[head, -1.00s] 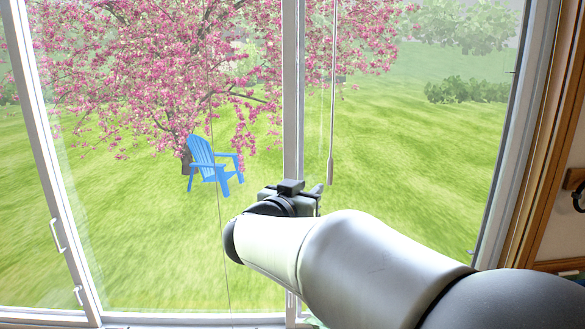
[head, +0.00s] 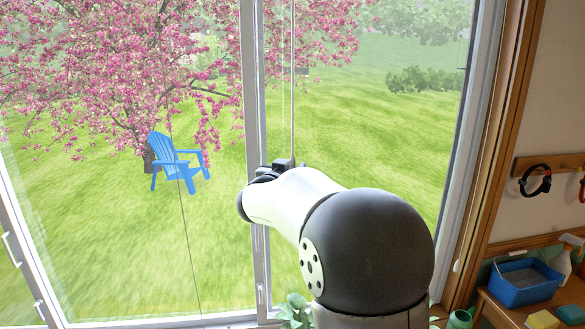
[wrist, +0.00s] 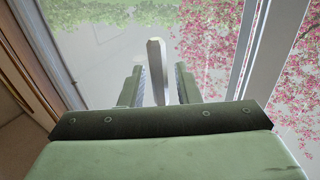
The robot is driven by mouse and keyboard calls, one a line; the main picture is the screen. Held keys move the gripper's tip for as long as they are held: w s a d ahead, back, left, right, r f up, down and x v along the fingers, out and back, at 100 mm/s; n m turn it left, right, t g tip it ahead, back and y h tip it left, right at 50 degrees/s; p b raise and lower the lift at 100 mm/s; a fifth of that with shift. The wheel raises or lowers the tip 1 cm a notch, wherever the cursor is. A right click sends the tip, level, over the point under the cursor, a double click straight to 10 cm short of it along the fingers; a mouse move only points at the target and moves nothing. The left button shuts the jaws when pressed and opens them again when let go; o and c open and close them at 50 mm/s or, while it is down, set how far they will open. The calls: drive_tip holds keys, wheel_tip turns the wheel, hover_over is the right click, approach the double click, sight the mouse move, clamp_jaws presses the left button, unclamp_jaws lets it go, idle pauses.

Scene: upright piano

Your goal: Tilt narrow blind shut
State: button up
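A thin grey wand (head: 293,80) hangs in front of the right window pane in the head view. Its lower end is hidden at my gripper (head: 283,164). In the wrist view the wand's thick end (wrist: 156,68) stands between the two fingers of my gripper (wrist: 157,85), with a visible gap on each side. The fingers are apart and do not appear to touch it. The blind's slats are not in view.
A white window mullion (head: 253,150) stands just left of the gripper. A thin cord (head: 182,205) hangs farther left. At right are a wooden window frame (head: 500,130), a hook rail (head: 545,162) and a blue bin (head: 525,283) on a bench. A plant (head: 296,312) sits below my arm.

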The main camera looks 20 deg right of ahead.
clamp_jaws()
